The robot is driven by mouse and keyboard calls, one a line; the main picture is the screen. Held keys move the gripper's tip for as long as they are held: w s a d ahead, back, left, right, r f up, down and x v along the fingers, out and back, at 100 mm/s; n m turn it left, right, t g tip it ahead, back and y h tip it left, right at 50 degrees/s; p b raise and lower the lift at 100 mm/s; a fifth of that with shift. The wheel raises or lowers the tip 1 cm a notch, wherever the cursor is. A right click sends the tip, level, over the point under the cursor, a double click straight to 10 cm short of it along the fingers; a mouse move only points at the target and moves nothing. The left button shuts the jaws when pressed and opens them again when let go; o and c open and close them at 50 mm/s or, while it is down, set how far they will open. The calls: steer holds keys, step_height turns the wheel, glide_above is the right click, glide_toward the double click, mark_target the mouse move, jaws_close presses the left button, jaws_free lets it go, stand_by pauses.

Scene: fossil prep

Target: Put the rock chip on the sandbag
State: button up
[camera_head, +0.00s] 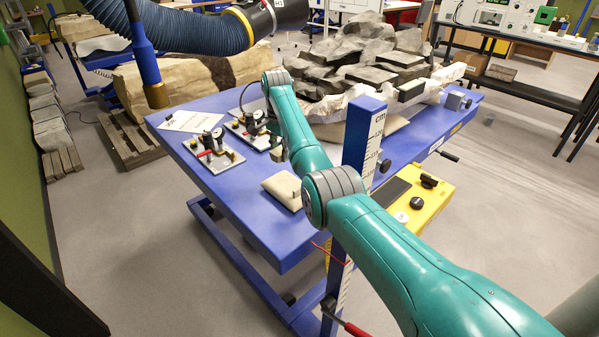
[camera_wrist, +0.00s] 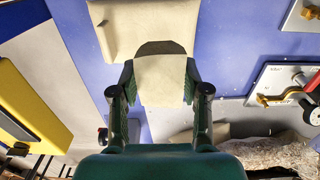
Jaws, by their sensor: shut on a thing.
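The rock chip (camera_wrist: 161,80) is a flat beige piece held between the two fingers of my gripper (camera_wrist: 160,84) in the wrist view. My gripper is shut on it. The sandbag (camera_wrist: 140,22) is a beige cushion at the top of the wrist view, just beyond the chip. A dark shadow lies on the sandbag at the chip's far edge; whether they touch I cannot tell. In the head view the sandbag (camera_head: 279,188) lies near the front edge of the blue table, beside my arm. My arm hides most of the gripper there.
The blue table (camera_head: 245,215) has two clamp plates (camera_head: 213,152) (camera_head: 250,129) behind the sandbag. A blue scale post (camera_head: 362,140) and a yellow box (camera_head: 425,205) stand to the right. Large rocks (camera_head: 350,65) fill the back. A hose (camera_head: 180,28) hangs at upper left.

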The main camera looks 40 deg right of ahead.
glide_above(284, 181)
step_height(284, 181, down, 6)
steer(key=shift+w+d+r, duration=0.1)
steer(key=shift+d+r, duration=0.05)
steer(key=shift+r, duration=0.1)
steer(key=shift+f, duration=2.2)
steer(key=o, duration=1.2)
steer(key=shift+f, duration=0.1)
steer(key=shift+o, duration=0.2)
step_height(284, 181, up, 12)
steer(key=shift+r, duration=0.1)
